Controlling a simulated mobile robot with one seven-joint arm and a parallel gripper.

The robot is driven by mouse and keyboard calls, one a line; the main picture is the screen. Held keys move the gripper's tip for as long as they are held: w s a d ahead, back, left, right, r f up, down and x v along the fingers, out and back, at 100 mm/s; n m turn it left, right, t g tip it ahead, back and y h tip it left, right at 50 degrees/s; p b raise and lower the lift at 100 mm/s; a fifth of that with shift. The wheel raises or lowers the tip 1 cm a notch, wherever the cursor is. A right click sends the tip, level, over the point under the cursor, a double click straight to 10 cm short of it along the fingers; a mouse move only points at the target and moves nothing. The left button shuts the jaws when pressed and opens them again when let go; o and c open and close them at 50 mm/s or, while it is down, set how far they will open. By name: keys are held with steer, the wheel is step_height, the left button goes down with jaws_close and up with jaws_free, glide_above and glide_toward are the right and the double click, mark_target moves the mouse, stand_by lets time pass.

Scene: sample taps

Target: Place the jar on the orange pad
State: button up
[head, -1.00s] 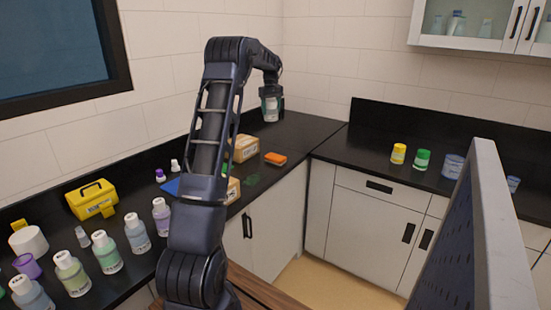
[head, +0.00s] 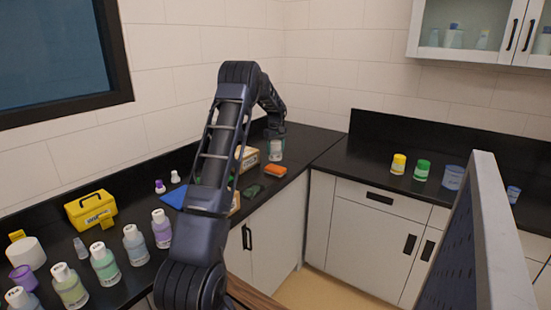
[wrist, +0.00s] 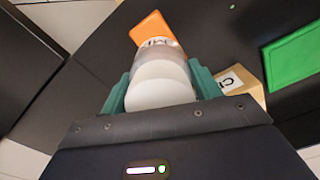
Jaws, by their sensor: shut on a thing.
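The jar (head: 276,153), clear with a pale lid and a label, is held upright below my gripper (head: 274,134) over the back-left counter. In the wrist view, the jar (wrist: 160,85) sits between the two teal fingers of my gripper (wrist: 160,92), which are shut on it. The orange pad (head: 275,170) lies on the black counter, just in front of the jar in the head view. In the wrist view the orange pad (wrist: 153,25) shows beyond the jar, which partly hides it. I cannot tell whether the jar's base touches the counter.
A cardboard box (head: 249,158) stands left of the jar and is close to the gripper in the wrist view (wrist: 243,88). A green pad (wrist: 295,55) lies beyond it. Several bottles and a yellow case (head: 91,209) stand at left. Dark counter beside the orange pad is clear.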

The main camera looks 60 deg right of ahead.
mark_target(276, 156)
steer(key=shift+f, duration=2.45)
steer(key=o, duration=1)
steer(key=shift+f, duration=0.1)
steer(key=shift+c, duration=0.2)
step_height(276, 156, up, 12)
steer(key=shift+r, duration=0.15)
